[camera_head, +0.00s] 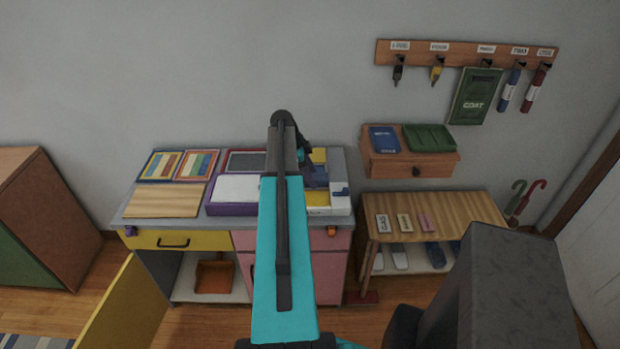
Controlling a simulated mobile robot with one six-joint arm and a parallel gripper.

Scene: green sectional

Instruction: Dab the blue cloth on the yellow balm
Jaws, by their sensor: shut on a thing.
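My gripper (308,163) is over the right part of the desk, small and partly hidden behind my turquoise arm. It is shut on a dark blue piece just below it, which looks like the blue cloth (316,177). Yellow patches show beside it: one behind (318,155) and one in front (317,198), at the white box on the desk. I cannot tell which is the yellow balm, or whether the cloth touches it. A smaller blue piece (340,189) lies at the right of the box.
The desk (129,215) also bears colourful framed panels (178,166), a wooden board (163,201) and a purple-edged white tray (233,189). To the right are a wall shelf (410,166) and a low wooden table (450,208). Hooks with hanging things (465,53) are above.

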